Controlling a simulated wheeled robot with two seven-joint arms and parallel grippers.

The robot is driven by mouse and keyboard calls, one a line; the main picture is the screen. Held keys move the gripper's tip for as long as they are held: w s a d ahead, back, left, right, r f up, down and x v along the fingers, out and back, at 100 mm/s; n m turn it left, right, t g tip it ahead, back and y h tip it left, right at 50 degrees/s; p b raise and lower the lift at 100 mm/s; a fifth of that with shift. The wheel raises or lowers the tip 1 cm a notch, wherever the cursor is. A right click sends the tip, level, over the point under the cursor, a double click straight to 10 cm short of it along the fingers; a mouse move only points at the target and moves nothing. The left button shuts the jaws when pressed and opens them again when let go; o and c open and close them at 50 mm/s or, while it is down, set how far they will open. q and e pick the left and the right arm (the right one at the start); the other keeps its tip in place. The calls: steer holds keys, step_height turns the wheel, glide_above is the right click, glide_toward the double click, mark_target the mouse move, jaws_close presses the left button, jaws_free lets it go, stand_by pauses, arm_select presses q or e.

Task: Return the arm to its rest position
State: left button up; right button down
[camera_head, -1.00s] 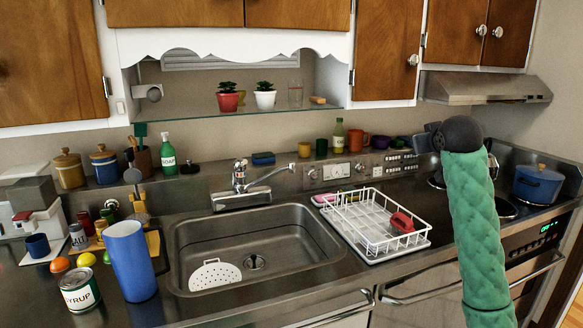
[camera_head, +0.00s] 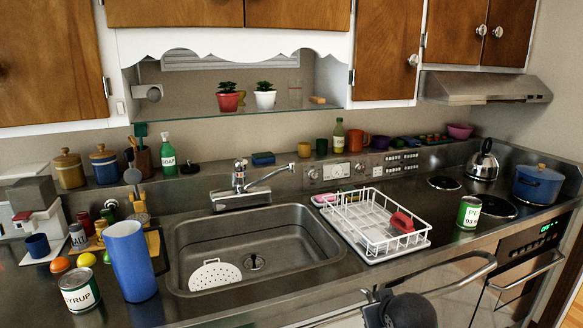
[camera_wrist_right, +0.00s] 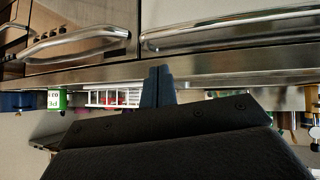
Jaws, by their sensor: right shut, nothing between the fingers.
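My right gripper (camera_head: 376,306) shows at the bottom edge of the head view, low in front of the counter and below the dish rack. Only its dark top part and a round black joint show there; the rest of the arm is out of view. In the right wrist view its two fingers (camera_wrist_right: 157,86) are together with nothing between them, near the counter's front edge and the oven and drawer handles. My left gripper is not in view.
A white dish rack (camera_head: 372,226) holds a red item right of the sink (camera_head: 255,250). A green can (camera_head: 468,212), kettle (camera_head: 482,162) and blue pot (camera_head: 537,186) stand around the hob. Metal handles (camera_head: 440,277) project from the counter front. A blue cup (camera_head: 129,262) stands left.

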steer(key=s+a+f+g, duration=0.3)
steer(key=s+f, duration=1)
steer(key=s, duration=0.3)
steer(key=s+a+f+g+y, duration=0.1)
steer(key=s+a+f+g, duration=0.2)
steer(key=s+f, duration=1)
steer(key=s+g, duration=0.1)
steer(key=s, duration=0.3)
steer(key=shift+a+f+m, duration=0.15)
steer(key=shift+m, duration=0.15)
